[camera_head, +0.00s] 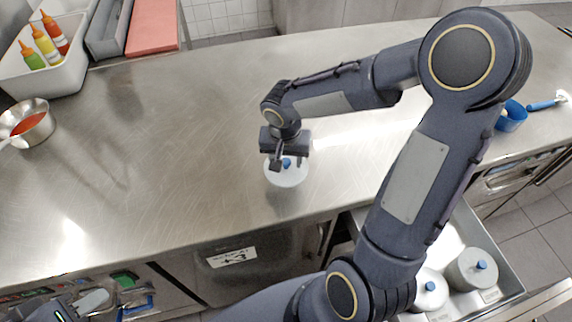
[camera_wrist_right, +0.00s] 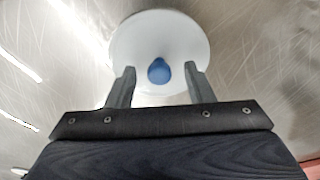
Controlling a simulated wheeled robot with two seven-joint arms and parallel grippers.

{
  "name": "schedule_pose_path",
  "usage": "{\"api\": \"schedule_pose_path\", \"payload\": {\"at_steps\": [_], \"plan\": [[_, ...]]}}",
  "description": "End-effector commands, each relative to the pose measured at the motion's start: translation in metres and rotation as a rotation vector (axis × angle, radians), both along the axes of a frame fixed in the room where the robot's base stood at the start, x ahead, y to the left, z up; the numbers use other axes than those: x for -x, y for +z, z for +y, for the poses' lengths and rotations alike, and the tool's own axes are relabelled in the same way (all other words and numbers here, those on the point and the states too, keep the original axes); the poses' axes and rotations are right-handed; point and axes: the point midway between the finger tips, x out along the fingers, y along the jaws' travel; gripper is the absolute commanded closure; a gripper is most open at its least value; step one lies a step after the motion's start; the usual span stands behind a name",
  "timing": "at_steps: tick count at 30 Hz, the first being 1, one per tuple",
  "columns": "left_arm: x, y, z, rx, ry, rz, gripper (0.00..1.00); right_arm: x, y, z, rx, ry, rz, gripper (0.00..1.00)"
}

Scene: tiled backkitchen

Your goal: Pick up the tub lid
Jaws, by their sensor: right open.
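A white round tub lid (camera_head: 287,177) with a blue knob lies near the front edge of the steel counter, partly hidden under my right gripper (camera_head: 281,163). In the right wrist view the white lid (camera_wrist_right: 160,38) fills the top middle. Its blue knob (camera_wrist_right: 159,71) sits between the two fingertips of my right gripper (camera_wrist_right: 160,82). The fingers are open, one on each side of the knob, with gaps on both sides.
The steel counter (camera_head: 190,130) is mostly clear around the lid. A white bin with sauce bottles (camera_head: 46,45) and a metal pot (camera_head: 28,122) stand at the left.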

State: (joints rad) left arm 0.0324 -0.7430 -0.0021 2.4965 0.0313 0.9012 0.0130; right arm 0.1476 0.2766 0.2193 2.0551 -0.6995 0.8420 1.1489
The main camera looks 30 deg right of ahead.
Motion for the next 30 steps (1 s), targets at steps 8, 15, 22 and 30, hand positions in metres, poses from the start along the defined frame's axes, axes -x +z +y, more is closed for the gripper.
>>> {"api": "schedule_pose_path", "payload": {"at_steps": [8, 15, 22, 30], "plan": [[0.0, 0.0, 0.0, 0.0, 0.0, 0.0, 0.64, 0.0, 0.0, 0.0, 0.0, -0.001, 0.0, 0.69], [0.0, 0.0, 0.0, 0.0, 0.0, 0.0, 0.64, 0.0, 0.001, 0.0, 0.0, -0.001, 0.0, 0.99], [0.0, 0.0, 0.0, 0.0, 0.0, 0.0, 0.64, 0.0, 0.001, 0.0, 0.0, -0.001, 0.0, 0.99], [0.0, 0.001, 0.0, 0.0, 0.0, 0.0, 0.64, -0.001, 0.015, -0.001, 0.001, -0.002, -0.004, 0.99]]}}
